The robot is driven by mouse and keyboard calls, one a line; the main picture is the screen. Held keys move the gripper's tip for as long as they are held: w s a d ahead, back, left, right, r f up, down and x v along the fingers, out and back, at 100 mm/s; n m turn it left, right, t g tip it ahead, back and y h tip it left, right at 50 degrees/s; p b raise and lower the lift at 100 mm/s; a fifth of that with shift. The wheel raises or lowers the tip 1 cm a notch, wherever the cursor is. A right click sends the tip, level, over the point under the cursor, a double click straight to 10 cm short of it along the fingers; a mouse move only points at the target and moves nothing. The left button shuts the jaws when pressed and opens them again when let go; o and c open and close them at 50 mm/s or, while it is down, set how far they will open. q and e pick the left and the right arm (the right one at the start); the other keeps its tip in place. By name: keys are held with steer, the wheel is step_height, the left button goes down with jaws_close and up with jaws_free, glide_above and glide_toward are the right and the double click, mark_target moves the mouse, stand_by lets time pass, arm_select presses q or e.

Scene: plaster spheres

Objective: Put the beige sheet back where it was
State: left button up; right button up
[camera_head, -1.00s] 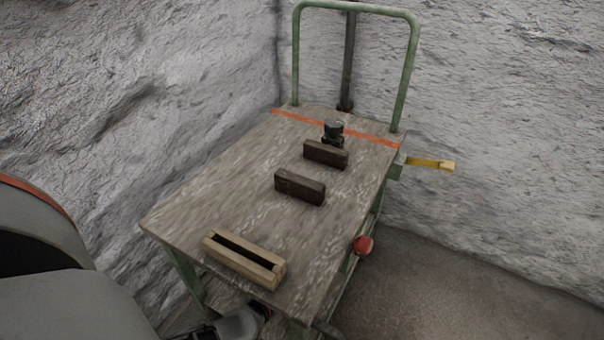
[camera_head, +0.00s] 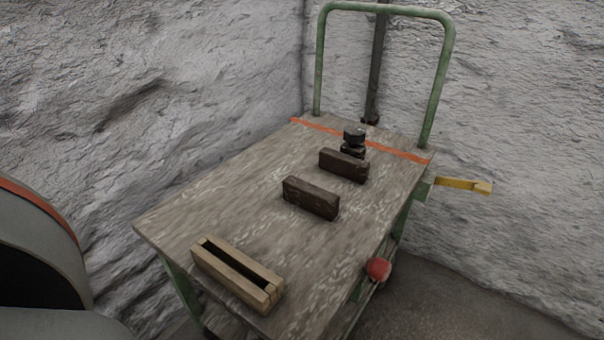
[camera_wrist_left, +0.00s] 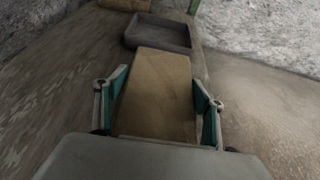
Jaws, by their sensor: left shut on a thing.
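The beige sheet (camera_wrist_left: 157,108) shows in the left wrist view as a flat, pale tan rectangle. My left gripper (camera_wrist_left: 159,84) is shut on it, with one green-lined finger at each side. The sheet's near end is hidden by the gripper body. The head view shows neither the sheet nor my left gripper; only part of my left arm is at its left edge. My right gripper is in neither view.
A cart (camera_head: 250,205) carries a slotted wooden block (camera_head: 237,276), two dark brown blocks (camera_head: 310,198) (camera_head: 343,165) and a small black object (camera_head: 353,138). A yellow lever (camera_head: 463,185) and red knob (camera_head: 378,269) stick out. A grey tray (camera_wrist_left: 140,40) lies beyond the sheet.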

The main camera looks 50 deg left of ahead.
arm_select(q)
steer(key=shift+w+r, duration=0.1)
steer(key=shift+r, duration=0.1)
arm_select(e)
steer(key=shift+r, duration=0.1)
arm_select(q)
steer(key=shift+f, duration=0.1)
steer(key=o, duration=1.4)
steer(key=shift+o, duration=0.2)
steer(key=shift+s, duration=0.2)
steer(key=p+v, duration=0.2)
steer(key=v, duration=0.9)
steer(key=shift+p, duration=0.3)
steer(key=shift+s+d, duration=0.15)
steer(key=shift+s, duration=0.2)
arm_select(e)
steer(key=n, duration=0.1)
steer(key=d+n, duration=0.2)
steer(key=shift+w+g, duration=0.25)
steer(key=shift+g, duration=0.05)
arm_select(q)
steer(key=shift+r, duration=0.25)
